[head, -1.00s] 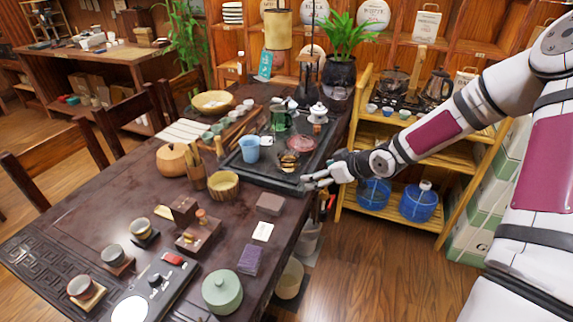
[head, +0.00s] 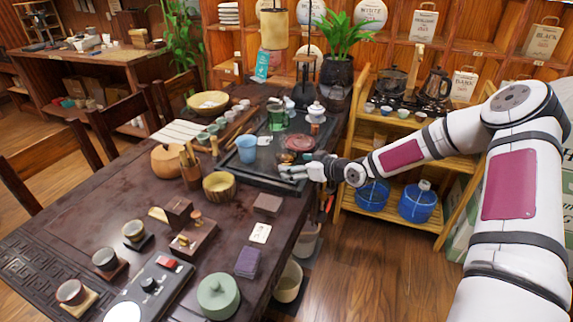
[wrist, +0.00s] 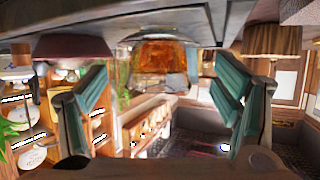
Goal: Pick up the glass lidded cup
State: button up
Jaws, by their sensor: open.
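In the wrist view, which is upside down, an amber-brown glass cup (wrist: 165,65) stands in the gap between my fingers, a little beyond the tips. Its lid is not clear there. In the head view, what looks like the same cup is a small brown shape (head: 289,156) on the dark tea tray (head: 262,178), just beyond my fingers and partly hard to make out. My gripper (head: 285,171) is low over the tray's near right part, reaching left. It is open and empty, with teal finger pads (wrist: 160,98) spread wide.
A reddish dish (head: 298,142) sits just behind the cup. A light-blue cup (head: 247,150), a green glass mug (head: 277,117) and a white lidded pot (head: 316,111) also stand on the tray. A brown block (head: 267,204) lies in front of it.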

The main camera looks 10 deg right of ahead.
jog(key=shift+x, duration=2.65)
jog(key=shift+d, duration=0.15)
jog(key=c, duration=1.9)
